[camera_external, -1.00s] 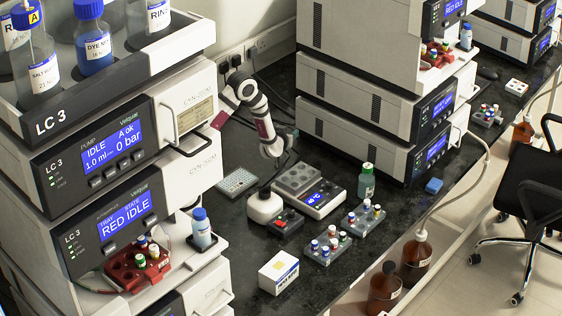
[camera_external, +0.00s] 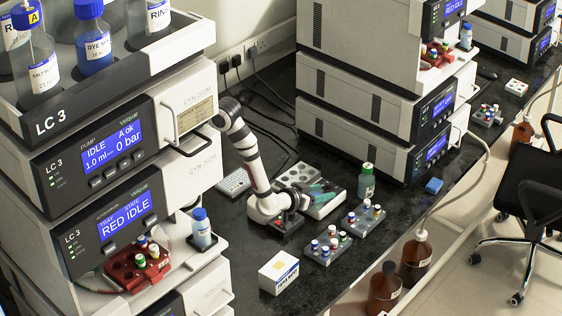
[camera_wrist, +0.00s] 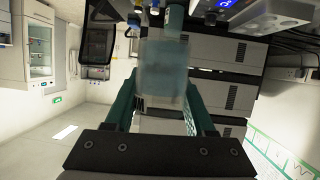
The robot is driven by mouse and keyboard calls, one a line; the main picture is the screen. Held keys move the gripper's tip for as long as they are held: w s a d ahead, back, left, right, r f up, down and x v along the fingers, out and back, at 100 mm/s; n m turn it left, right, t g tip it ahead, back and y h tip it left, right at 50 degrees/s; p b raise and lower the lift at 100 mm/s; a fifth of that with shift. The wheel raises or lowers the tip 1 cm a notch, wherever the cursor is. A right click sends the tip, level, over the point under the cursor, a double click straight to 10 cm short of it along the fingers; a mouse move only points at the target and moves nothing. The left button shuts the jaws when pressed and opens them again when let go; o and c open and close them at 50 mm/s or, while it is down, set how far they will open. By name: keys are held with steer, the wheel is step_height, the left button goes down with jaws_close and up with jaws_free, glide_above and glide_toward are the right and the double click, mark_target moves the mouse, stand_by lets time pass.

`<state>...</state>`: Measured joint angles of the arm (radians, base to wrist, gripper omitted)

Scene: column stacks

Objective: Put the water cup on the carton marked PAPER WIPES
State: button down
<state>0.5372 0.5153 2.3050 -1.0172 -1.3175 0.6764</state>
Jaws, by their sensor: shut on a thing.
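My gripper (camera_external: 321,191) has green fingers and is low over the grey and white heater block unit in the external view. In the wrist view my gripper (camera_wrist: 163,88) is shut on a translucent pale blue vessel, which looks like the water cup (camera_wrist: 165,68).
The heater unit (camera_external: 325,207) is beneath the gripper. An instrument stack (camera_external: 110,190) stands left. Bare bench surrounds the carton.

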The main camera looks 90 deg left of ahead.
steer(key=s+d+r+m+t+h, duration=0.15)
steer(key=s+d, duration=0.35)
steer(key=d, duration=0.5)
steer(key=m+h, duration=0.2)
steer(key=m, duration=0.1)
glide_above(287, 263)
steer(key=shift+n+t+h, duration=0.25)
step_height(287, 263, down, 10)
steer(key=shift+s+r, duration=0.1)
steer(key=shift+c, duration=1.2)
jaws_free()
